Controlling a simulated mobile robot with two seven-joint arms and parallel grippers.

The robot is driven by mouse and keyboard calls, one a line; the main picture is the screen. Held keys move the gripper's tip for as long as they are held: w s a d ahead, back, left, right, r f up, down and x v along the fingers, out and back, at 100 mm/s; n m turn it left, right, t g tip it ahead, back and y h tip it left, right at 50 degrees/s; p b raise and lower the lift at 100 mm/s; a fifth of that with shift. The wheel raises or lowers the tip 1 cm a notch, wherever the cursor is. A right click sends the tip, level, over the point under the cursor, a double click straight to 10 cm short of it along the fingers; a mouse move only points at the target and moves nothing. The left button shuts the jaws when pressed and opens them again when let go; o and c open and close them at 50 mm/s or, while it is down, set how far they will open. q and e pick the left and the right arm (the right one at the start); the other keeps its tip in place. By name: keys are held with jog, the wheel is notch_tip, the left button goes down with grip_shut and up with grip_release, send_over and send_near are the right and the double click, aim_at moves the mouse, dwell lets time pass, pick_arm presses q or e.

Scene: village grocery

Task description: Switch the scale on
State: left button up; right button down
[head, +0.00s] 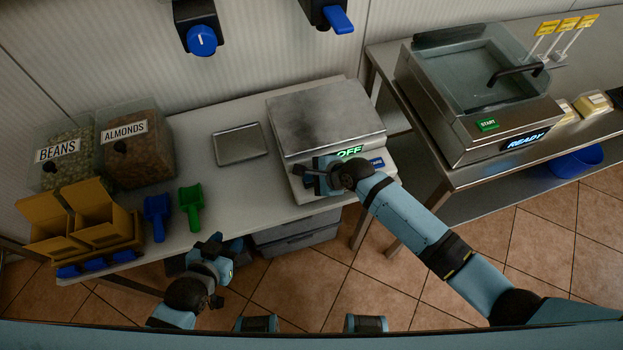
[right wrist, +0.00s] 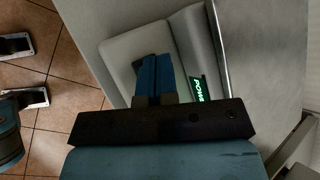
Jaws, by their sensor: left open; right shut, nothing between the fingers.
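The scale (head: 325,115) stands on the right part of the counter, with a flat metal plate on top. A small blue label or button (head: 377,162) is to the right of the display. My right gripper (head: 316,172) is shut and empty, over the left part of the scale's front panel. Its fingers (right wrist: 155,65) hide part of the panel, and I cannot tell whether they touch it. My left gripper (head: 222,242) is open and empty before the counter's front edge.
A flat metal tray (head: 240,145) lies left of the scale. Bins of beans (head: 66,160) and almonds (head: 135,155), a blue scoop (head: 157,213) and a green scoop (head: 191,205) are further left. A machine reading READY (head: 475,85) stands on the right table.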

jog(key=shift+f, duration=0.15)
dwell(0.3)
jog(key=shift+f, duration=0.3)
dwell(0.3)
jog(key=shift+r+p, duration=0.45)
jog(key=shift+p, duration=0.4)
